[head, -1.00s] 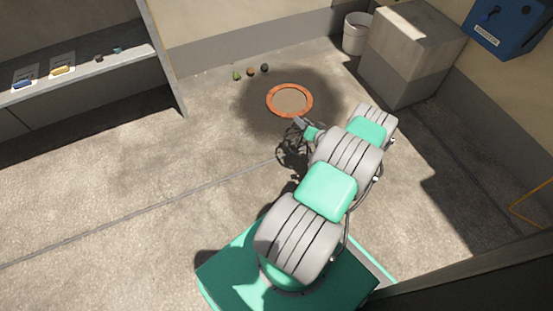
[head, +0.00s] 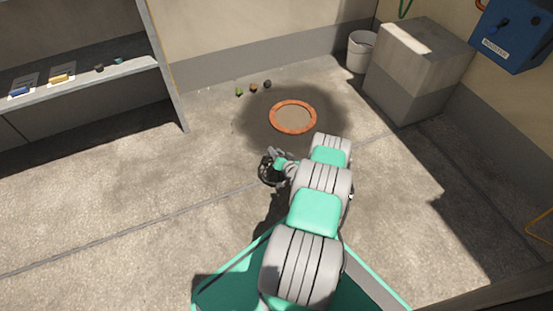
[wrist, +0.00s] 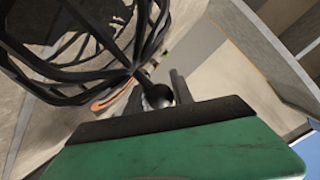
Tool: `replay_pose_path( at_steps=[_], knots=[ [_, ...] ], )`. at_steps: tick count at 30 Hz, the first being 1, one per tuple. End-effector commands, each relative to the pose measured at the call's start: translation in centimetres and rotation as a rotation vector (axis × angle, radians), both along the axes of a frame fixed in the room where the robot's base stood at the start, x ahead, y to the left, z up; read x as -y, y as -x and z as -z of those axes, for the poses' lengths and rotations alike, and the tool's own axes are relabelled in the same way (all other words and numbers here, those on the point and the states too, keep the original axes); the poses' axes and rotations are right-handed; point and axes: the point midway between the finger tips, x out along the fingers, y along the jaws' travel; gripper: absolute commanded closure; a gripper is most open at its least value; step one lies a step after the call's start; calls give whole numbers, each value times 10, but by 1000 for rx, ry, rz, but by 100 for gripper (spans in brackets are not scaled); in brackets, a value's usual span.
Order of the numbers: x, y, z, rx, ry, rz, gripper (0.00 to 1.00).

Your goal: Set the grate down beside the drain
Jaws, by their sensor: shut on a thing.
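The grate, a dark domed wire cage, shows large at the upper left of the wrist view (wrist: 85,45). In the head view the grate (head: 270,171) is small and partly hidden by my arm. My gripper (head: 277,158) is shut on the grate, at the knob end in the wrist view (wrist: 160,92). The drain is an orange-red ring (head: 275,110) around a tan centre, set in a dark damp patch of floor. The grate is on the near side of the ring, apart from it in the picture. I cannot tell whether it touches the floor.
Several small lumps (head: 253,89) lie beyond the drain near the wall. A shelf (head: 110,74) with small items stands at left. A white bucket (head: 358,58) and a grey block (head: 415,75) stand at back right. The floor left of the grate is clear.

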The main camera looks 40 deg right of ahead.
Motion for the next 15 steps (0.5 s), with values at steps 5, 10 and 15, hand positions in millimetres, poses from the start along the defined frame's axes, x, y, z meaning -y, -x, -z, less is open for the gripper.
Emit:
replay_pose_path(
  at_steps=[5, 10, 15],
  knots=[
    [2, 1, 27, 1, 0, 4, 100],
    [2, 1, 25, 0, 0, 3, 100],
    [2, 1, 29, 0, 0, 3, 100]
  ],
)
